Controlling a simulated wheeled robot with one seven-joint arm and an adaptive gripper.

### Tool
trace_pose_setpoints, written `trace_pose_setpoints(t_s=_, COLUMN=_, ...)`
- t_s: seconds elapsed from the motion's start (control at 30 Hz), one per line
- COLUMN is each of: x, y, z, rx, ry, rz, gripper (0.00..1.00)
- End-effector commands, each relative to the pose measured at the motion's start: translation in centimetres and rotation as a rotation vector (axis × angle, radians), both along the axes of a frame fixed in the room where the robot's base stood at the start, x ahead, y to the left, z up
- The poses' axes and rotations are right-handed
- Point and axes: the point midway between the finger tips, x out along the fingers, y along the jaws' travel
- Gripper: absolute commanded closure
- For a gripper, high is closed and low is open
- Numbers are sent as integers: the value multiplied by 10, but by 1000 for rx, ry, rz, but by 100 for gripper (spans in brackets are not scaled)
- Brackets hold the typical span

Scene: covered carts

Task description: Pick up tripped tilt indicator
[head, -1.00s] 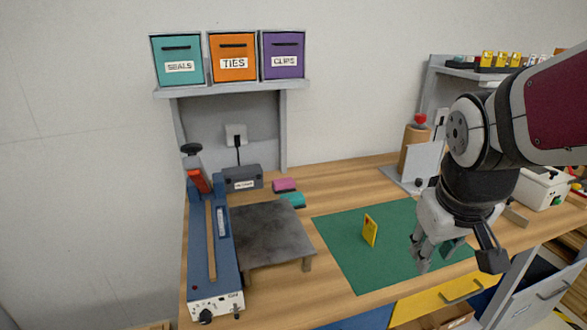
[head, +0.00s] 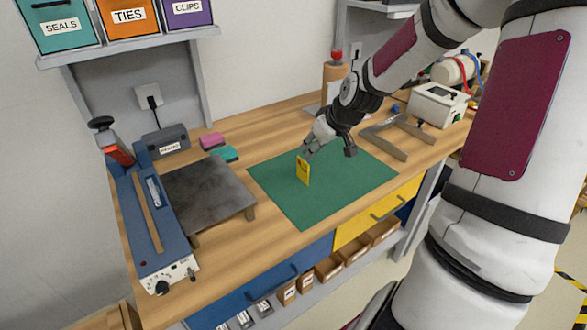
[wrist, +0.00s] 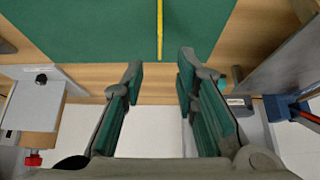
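The tilt indicator, a thin yellow upright plate (head: 303,172), stands on the green mat (head: 340,190). In the wrist view it shows edge-on as a narrow yellow strip (wrist: 160,30), lined up with the gap between my fingers. My gripper (head: 304,154) is at the top of the indicator in the head view. In the wrist view my gripper (wrist: 160,66) is open, its green-padded fingers apart with nothing between them; the strip lies just beyond the fingertips. The indicator's front markings are too small to read.
A blue sealing machine (head: 155,225) and a dark metal plate stand (head: 205,190) are left of the mat. Pink (head: 211,141) and teal (head: 226,154) blocks lie behind. A grey bracket (head: 385,140) sits to the right. The mat around the indicator is clear.

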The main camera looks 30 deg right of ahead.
Motion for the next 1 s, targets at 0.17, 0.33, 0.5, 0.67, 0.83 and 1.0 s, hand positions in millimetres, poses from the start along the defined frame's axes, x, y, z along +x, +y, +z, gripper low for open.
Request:
trace_pose_setpoints(t_s=0.17, x=21, y=3, z=-32, rx=1, ry=2, rz=4, gripper=72)
trace_pose_setpoints(t_s=0.33, x=36, y=3, z=-55, rx=0, ry=3, rz=4, gripper=72)
trace_pose_setpoints(t_s=0.5, x=41, y=2, z=-66, rx=0, ry=4, rz=2, gripper=72)
trace_pose_setpoints(t_s=0.67, x=48, y=3, z=-77, rx=0, ry=4, rz=3, gripper=72)
trace_pose_setpoints(t_s=0.83, x=62, y=3, z=-99, rx=1, ry=4, rz=3, gripper=72)
trace_pose_setpoints(t_s=1.0, x=69, y=3, z=-109, rx=0, ry=3, rz=1, gripper=72)
